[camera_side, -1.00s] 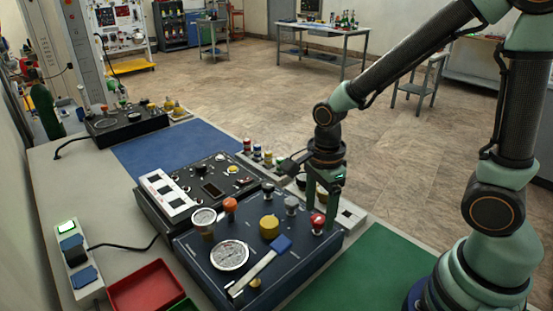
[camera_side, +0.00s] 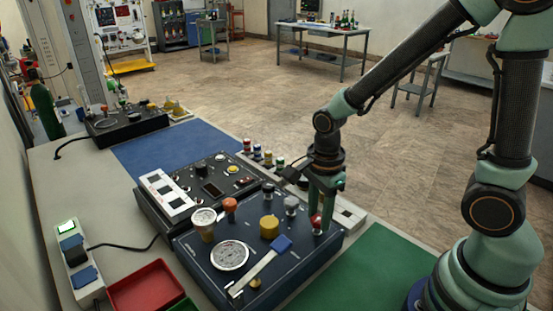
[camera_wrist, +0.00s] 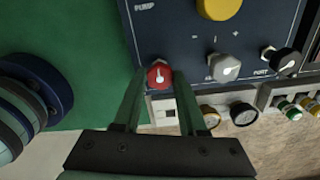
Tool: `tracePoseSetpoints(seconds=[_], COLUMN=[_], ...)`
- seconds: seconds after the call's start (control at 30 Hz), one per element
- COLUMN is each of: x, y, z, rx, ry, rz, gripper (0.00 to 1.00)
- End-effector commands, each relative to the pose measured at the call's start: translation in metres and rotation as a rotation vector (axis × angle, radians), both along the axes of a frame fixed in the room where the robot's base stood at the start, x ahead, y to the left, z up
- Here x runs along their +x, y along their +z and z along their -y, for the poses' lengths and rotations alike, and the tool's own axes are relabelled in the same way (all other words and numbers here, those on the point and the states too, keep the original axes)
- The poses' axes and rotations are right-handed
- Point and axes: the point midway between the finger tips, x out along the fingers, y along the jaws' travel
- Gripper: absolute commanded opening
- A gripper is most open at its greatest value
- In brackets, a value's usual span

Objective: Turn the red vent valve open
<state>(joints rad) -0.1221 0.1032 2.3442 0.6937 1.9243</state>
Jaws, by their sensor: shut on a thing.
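The red vent valve (camera_wrist: 159,75) is a small red knob with a white pointer mark, at the edge of the dark blue panel (camera_wrist: 140,35). It also shows in the side view (camera_side: 317,222), partly hidden by my fingers. My gripper (camera_wrist: 159,85) has one finger on each side of the red knob and is shut on it. In the side view my gripper (camera_side: 322,215) points down over the right corner of the panel.
A grey knob (camera_wrist: 225,67) and a black knob (camera_wrist: 284,60) stand to the right of the red one. A green mat (camera_side: 350,275) lies clear in front.

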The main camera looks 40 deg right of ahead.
Motion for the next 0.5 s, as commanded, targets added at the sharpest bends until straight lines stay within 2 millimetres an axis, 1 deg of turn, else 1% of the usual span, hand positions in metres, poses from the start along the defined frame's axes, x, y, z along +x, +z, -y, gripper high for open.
tracePoseSetpoints(seconds=[0.27,0.5], x=[0.0000,0.0001], y=[0.0005,0.0006], z=[-0.0006,-0.0008], rx=[0.000,0.000], ry=[0.155,0.374], rz=[-0.001,-0.001], gripper=[0.00,0.00])
